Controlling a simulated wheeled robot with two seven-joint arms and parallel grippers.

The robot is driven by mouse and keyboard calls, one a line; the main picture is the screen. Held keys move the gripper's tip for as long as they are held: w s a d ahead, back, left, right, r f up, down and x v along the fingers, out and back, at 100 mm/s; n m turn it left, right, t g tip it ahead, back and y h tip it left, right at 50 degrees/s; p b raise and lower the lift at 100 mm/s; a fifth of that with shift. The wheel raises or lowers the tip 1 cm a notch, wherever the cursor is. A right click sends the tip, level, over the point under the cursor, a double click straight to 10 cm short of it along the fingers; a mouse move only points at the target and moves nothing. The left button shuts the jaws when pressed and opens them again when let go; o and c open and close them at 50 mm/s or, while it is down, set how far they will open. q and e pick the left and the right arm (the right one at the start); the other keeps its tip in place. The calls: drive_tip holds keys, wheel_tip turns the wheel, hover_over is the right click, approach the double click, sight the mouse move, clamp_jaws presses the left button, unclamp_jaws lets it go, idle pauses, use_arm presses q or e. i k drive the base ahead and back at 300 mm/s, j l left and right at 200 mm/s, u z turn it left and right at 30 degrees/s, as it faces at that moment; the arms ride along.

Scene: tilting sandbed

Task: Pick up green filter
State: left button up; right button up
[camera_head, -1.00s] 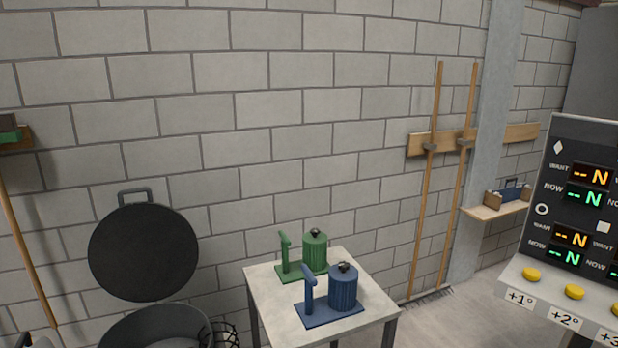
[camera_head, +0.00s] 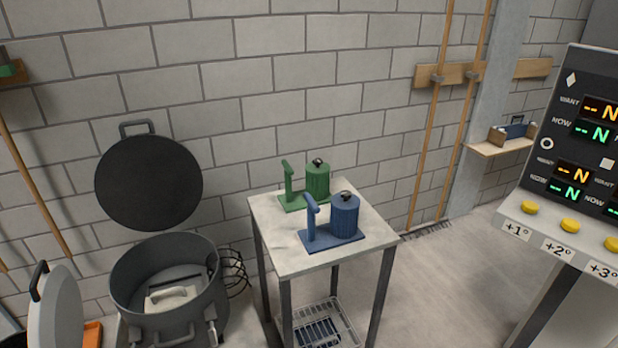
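The green filter (camera_head: 317,181) is a ribbed green cylinder with a dark knob on top. It stands upright on a green base with a green post (camera_head: 288,184), at the back of a small square table (camera_head: 278,240). A similar blue filter (camera_head: 344,217) stands in front of it on a blue base with a blue post (camera_head: 310,221). The blue filter stands close to the green one and partly overlaps its base in the view. Neither of my grippers is in view.
An open grey pot (camera_head: 166,262) stands left of the table, its round dark lid (camera_head: 149,182) raised behind it. A control panel (camera_head: 585,150) with yellow buttons stands at right. A wire basket (camera_head: 322,325) sits under the table. Floor (camera_head: 455,290) right of the table is clear.

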sight(317, 180)
drive_tip(key=i+l, duration=0.1)
drive_tip(key=l, duration=0.3)
drive_tip(key=i+l, duration=0.1)
drive_tip(key=l, duration=0.65)
drive_tip(key=u, duration=1.25)
drive_tip(key=i+l, duration=0.05)
